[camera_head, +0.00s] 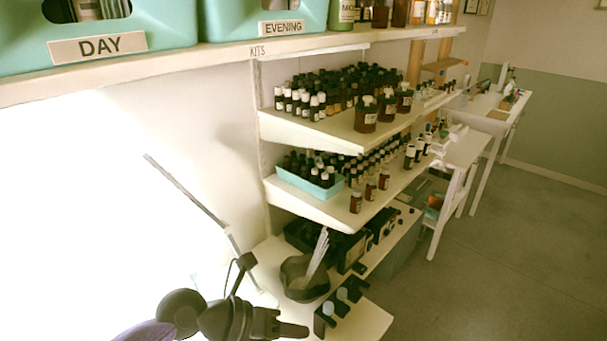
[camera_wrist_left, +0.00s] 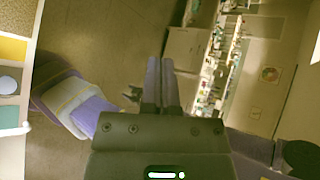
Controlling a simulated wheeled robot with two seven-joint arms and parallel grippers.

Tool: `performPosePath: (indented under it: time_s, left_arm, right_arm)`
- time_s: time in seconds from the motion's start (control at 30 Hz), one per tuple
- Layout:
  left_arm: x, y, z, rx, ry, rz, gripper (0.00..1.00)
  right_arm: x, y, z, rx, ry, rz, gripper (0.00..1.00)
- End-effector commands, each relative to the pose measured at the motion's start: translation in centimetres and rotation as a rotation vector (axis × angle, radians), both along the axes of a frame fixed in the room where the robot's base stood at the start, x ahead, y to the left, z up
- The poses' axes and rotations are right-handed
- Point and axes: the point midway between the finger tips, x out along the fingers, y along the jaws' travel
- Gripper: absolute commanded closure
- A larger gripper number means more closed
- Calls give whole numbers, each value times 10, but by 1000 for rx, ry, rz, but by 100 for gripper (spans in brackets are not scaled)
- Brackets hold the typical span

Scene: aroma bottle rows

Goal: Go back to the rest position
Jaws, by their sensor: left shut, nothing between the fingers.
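My left gripper (camera_head: 300,330) shows at the bottom of the head view, in front of the lowest shelf. In the left wrist view its two fingers (camera_wrist_left: 162,85) lie side by side, shut, with nothing held. The gripper is apart from the bottles. My right gripper is in neither view.
Rows of dark bottles (camera_head: 366,120) stand on the upper shelf, and a teal tray (camera_head: 310,188) of bottles on the middle one. A black pot (camera_head: 302,280) with pale sticks is close to my left gripper. The DAY bin (camera_head: 160,30) is above. Open floor (camera_head: 500,260) lies right.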

Motion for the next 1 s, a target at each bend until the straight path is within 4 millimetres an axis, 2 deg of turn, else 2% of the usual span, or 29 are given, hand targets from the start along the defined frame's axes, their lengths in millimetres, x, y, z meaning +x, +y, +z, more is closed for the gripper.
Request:
performPosePath:
  time_s: [0.03,0.1,0.17,0.2,0.27,0.33,0.4,0.47,0.5,0.6,0.8,0.9,0.97,1.0]
  left_arm:
    - [-3,-23,28,-235,-6,74,100]
    - [5,-32,75,-589,7,264,100]
    - [16,-17,104,-851,53,476,100]
    - [23,1,114,-1001,100,638,100]
    - [31,36,113,-1183,201,911,100]
    - [29,78,87,-1315,358,1254,100]
    - [12,110,48,-1355,545,1587,100]
    - [-11,125,15,-1326,704,1826,100]
    - [-29,131,-5,-1286,804,1959,100]
    - [-76,133,-41,-1140,1041,2220,100]
    - [-170,117,-78,-725,1457,2535,100]
    - [-159,117,-144,-705,1442,2545,100]
    - [-159,117,-179,-686,1443,2555,100]
    - [-159,117,-203,-673,1442,2561,100]
  right_arm:
    - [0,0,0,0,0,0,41]
    - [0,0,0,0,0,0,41]
    - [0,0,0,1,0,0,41]
    - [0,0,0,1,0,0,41]
    - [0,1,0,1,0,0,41]
    - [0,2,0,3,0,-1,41]
    - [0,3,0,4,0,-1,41]
    - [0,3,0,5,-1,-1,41]
    - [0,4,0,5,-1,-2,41]
    - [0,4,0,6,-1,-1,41]
    - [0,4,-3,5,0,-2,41]
    - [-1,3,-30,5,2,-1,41]
    - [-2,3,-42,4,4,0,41]
    - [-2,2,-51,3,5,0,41]
